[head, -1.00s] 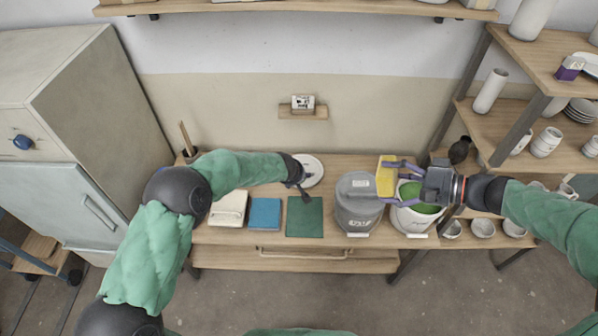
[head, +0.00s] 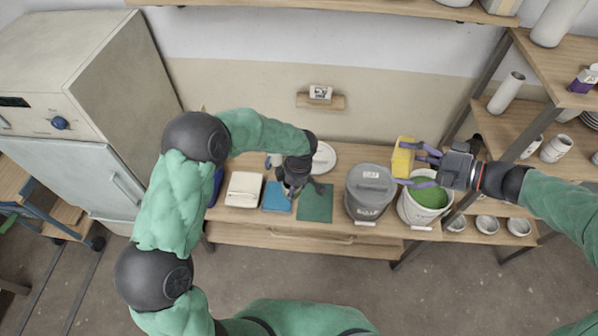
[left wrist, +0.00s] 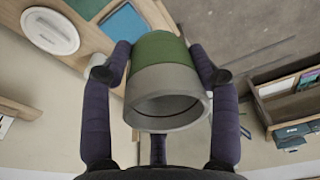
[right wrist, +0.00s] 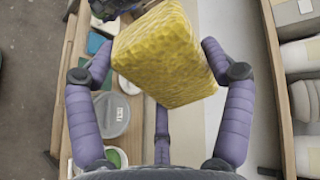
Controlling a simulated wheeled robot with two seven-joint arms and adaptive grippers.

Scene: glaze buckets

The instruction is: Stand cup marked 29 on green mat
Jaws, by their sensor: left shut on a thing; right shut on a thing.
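In the left wrist view my left gripper (left wrist: 162,75) is shut on a cup (left wrist: 165,80). Its far part is green and its near part is bare grey, with a hollow round end towards the camera. No number shows on it. In the head view this gripper (head: 297,188) is over the blue cloth, just left of the green mat (head: 316,204), and the cup is mostly hidden. The green mat lies flat and bare on the bench.
A white round lid (head: 322,158) lies behind. Shelves with pottery (head: 505,150) stand at the right.

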